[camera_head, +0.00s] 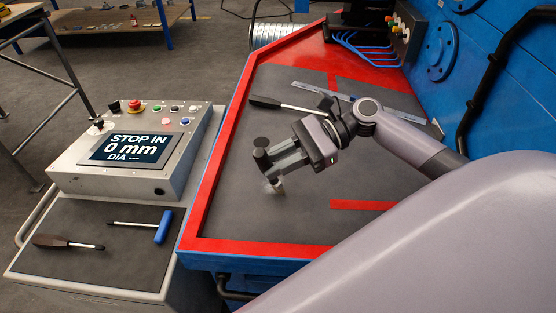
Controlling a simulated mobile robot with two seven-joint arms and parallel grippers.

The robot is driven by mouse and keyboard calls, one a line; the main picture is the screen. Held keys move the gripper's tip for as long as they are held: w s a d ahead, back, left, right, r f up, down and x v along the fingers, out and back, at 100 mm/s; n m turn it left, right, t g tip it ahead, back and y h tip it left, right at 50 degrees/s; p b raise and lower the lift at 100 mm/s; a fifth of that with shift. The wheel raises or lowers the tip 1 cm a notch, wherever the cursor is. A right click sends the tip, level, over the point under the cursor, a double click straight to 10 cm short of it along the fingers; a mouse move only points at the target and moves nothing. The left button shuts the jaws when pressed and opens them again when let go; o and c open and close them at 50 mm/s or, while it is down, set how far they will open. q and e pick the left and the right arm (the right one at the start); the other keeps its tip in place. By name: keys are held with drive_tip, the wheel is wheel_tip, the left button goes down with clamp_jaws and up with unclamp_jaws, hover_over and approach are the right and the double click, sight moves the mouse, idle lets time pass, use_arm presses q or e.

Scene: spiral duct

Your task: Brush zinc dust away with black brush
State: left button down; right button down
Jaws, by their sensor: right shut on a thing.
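My right gripper (272,160) reaches in from the right over the grey top of the red-edged table. It is shut on a dark, upright thing that seems to be the black brush (261,144). A dark knob of it shows above the fingers, and the fingers hide its middle. Just below the fingers is a small pale patch (275,185) on or close to the table top. I cannot tell whether it is zinc dust, bristles or both. My left gripper is not in view.
A black-handled tool (266,102) and a steel rule (345,97) lie behind my gripper. Blue machinery (450,50) borders the right. The table's front left is clear.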

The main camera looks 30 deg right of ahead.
drive_tip(key=shift+w+a+r+p, duration=0.2)
drive_tip(key=shift+w+a+p, duration=0.25)
drive_tip(key=shift+w+a, duration=0.25)
drive_tip(key=shift+w+d+f+p, duration=0.15)
drive_tip(key=shift+w+d+p, duration=0.3)
drive_tip(key=shift+p, duration=0.5)
drive_tip(key=shift+s+d+f+p, duration=0.1)
drive_tip(key=shift+s+d+p, duration=0.35)
drive_tip(key=shift+s+d, duration=0.3)
drive_tip(key=shift+w+d, duration=0.1)
